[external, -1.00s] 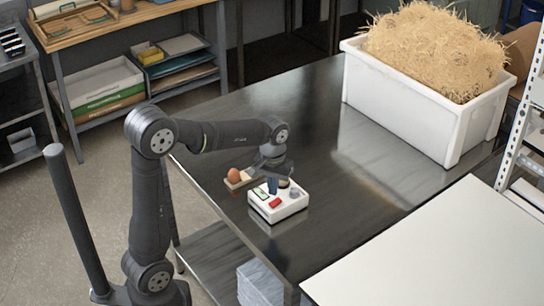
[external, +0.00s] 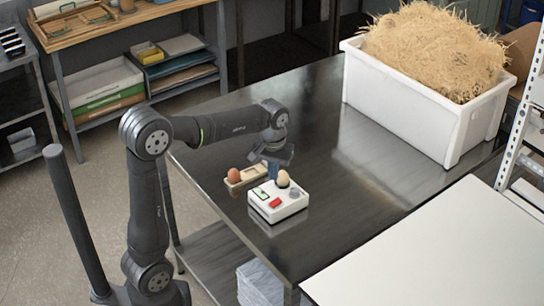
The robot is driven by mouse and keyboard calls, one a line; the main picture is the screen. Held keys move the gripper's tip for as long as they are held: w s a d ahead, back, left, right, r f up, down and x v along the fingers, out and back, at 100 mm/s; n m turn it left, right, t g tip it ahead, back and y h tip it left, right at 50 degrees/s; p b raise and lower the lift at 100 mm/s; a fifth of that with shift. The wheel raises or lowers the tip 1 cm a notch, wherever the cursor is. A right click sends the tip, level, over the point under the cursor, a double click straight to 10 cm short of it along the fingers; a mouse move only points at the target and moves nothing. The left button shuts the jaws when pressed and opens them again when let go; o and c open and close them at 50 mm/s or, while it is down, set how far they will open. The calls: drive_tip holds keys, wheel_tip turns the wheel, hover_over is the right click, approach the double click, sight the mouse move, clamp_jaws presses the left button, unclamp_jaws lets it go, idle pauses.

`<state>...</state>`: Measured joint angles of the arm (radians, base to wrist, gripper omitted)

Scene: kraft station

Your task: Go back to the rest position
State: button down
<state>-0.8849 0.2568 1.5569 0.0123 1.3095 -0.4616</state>
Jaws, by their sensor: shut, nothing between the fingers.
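My gripper (external: 273,170) hangs from the end of my arm above the dark metal table (external: 330,130). It is shut and empty, just above and left of a pale egg. The pale egg (external: 283,178) sits upright on the back of a small white device (external: 279,204). That device has a red button (external: 275,203), a green display (external: 260,193) and a grey knob (external: 294,192). A brown egg (external: 234,174) sits at the left end of a small wooden holder (external: 245,178) behind the device.
A large white bin (external: 405,105) full of straw (external: 435,50) stands at the back right of the table. A white tabletop (external: 430,255) fills the front right. A metal rack (external: 520,130) stands at the right edge. The middle of the dark table is clear.

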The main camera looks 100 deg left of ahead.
drive_tip(key=a+n, duration=0.1)
drive_tip(key=a, duration=0.2)
drive_tip(key=a+f+y, duration=0.1)
drive_tip(key=a, duration=0.2)
drive_tip(key=a+n, duration=0.1)
drive_tip(key=a, duration=0.2)
drive_tip(key=shift+s+f+n, duration=0.15)
drive_tip(key=shift+s+n, duration=0.15)
drive_tip(key=shift+s+a+f+y, duration=0.15)
drive_tip(key=shift+s+y, duration=0.15)
drive_tip(key=shift+s, duration=0.2)
idle(0.5)
